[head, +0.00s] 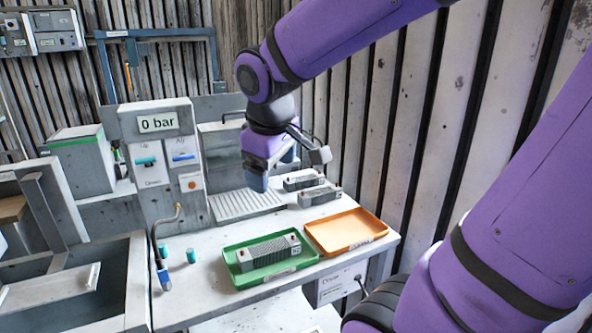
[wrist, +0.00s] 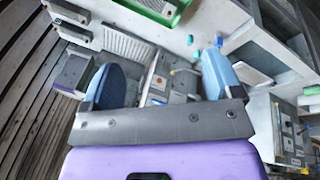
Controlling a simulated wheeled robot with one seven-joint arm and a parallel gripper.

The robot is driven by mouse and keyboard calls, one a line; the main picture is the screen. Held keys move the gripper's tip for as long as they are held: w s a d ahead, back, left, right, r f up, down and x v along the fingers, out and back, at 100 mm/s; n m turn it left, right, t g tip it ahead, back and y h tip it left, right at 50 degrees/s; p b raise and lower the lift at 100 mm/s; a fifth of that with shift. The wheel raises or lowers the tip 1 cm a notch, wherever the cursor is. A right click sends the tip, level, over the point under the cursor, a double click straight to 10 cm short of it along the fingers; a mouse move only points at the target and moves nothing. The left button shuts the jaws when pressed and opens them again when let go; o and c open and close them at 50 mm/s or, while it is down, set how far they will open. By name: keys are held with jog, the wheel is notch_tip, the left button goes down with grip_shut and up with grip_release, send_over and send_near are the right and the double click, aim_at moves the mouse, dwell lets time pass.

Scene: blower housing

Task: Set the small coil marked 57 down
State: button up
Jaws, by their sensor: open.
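A finned grey coil (head: 268,251) lies in the green tray (head: 232,274) at the front of the bench; its end label is too small to read. Two more grey coils stand on the bench behind the orange tray, one farther back (head: 303,180) and one nearer (head: 320,196). I cannot tell which coil is marked 57. My gripper (head: 272,168) is open above the back of the bench, left of these two coils. In the wrist view its blue fingers are apart, with nothing held between them (wrist: 163,82).
The orange tray (head: 345,230) is empty, right of the green one. A panel reading 0 bar (head: 157,123) and a ribbed drain plate (head: 245,204) stand behind. A hose (head: 155,245) and small teal caps (head: 190,255) are at the left. Bare bench lies between.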

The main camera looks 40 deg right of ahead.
jog(key=s+a+r+m+t+y, duration=0.1)
jog(key=s, duration=0.3)
jog(key=s+a+r+m+t+y, duration=0.1)
jog(key=s+a+r+m, duration=0.1)
jog(key=s, duration=0.3)
jog(key=shift+s+m, duration=0.3)
jog(key=shift+d+r, duration=0.1)
dwell(0.6)
